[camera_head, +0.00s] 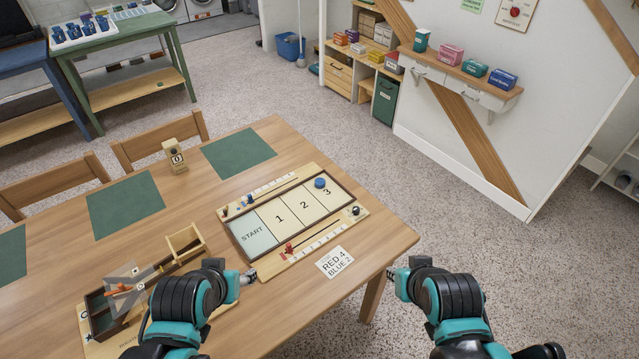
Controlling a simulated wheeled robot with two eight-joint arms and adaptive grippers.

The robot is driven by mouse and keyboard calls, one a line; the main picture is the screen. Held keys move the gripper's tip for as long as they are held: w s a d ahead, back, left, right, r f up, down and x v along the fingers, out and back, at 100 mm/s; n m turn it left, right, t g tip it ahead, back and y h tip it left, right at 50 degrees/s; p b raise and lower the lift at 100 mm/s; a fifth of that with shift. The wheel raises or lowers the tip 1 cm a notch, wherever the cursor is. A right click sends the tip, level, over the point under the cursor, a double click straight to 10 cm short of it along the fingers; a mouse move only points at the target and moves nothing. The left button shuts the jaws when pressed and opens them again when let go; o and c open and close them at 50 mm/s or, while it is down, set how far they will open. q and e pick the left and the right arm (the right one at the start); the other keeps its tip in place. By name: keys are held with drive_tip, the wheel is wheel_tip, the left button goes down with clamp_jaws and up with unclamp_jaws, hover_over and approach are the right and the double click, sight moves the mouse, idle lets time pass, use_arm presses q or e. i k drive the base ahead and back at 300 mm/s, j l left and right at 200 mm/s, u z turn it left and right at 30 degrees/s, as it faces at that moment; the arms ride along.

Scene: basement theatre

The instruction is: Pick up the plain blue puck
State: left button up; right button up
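A blue puck (320,183) lies on the section marked 3 of the shuffle board (243,232), near its far right end. No marking shows on it at this size. A small dark round piece (355,210) sits at the board's near right corner. My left gripper (249,276) is over the table at the board's near left side, well apart from the blue puck. My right gripper (391,273) is beyond the table's right edge, also apart from the puck. Both gripper tips are too small to show whether they are open.
A card reading "RED 4 BLUE 2" (335,262) lies before the board. Scoring strips with red pegs (289,248) and blue pegs (250,199) flank it. A wooden box (103,317) is at left, a counter block (175,156) behind. Two chairs stand beyond the table.

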sight(320, 182)
drive_tip(key=i+l+z, duration=0.45)
drive_tip(key=i+l, duration=0.4)
